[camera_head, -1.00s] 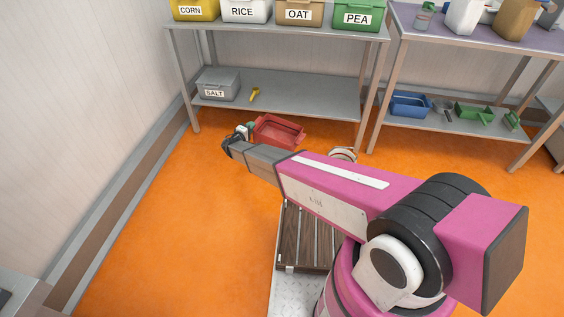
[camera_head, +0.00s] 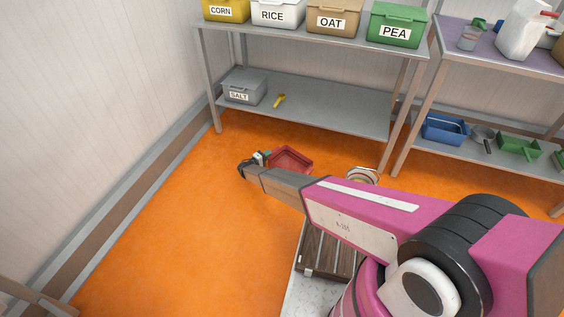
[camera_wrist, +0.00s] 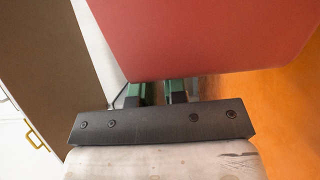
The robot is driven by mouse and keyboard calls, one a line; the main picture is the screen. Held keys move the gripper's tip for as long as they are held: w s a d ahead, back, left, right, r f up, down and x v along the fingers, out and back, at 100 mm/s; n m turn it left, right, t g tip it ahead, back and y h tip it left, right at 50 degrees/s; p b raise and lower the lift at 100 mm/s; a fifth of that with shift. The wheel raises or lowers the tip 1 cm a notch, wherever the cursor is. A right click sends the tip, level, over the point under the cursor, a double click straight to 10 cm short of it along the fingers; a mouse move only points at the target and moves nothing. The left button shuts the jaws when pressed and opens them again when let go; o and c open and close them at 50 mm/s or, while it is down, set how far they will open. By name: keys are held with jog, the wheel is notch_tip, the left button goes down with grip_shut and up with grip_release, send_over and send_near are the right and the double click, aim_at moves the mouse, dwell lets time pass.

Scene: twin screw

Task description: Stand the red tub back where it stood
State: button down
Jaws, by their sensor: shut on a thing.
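The red tub (camera_head: 290,158) is an open, shallow red container in front of the left shelf unit in the head view. My gripper (camera_head: 262,158) is shut on its left side. In the wrist view a large red face of the tub (camera_wrist: 210,35) fills the upper part, and the green fingers of my gripper (camera_wrist: 158,95) reach up to its edge. Their tips are hidden behind the tub. The tub looks roughly level, but I cannot tell how high it is above the floor.
The left unit's lower shelf (camera_head: 335,110) holds a grey SALT bin (camera_head: 244,88) and a yellow scoop (camera_head: 279,101), with bare room to the right. CORN, RICE, OAT and PEA bins (camera_head: 397,25) line its top. A white round thing (camera_head: 362,175) is partly behind my arm.

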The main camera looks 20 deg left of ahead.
aim_at(276, 159)
jog(key=w+d+f, duration=0.1)
jog(key=w, duration=0.1)
jog(key=w+d+f, duration=0.3)
jog(key=shift+w, duration=0.35)
jog(key=shift+f, duration=2)
jog(key=c, duration=1.2)
grip_release()
jog(key=shift+f, duration=0.15)
jog(key=shift+o, duration=0.2)
jog(key=shift+s+a, duration=0.25)
jog(key=shift+s, duration=0.05)
jog(key=v, duration=1.1)
jog(key=shift+s+a, duration=0.1)
jog(key=shift+s, duration=0.05)
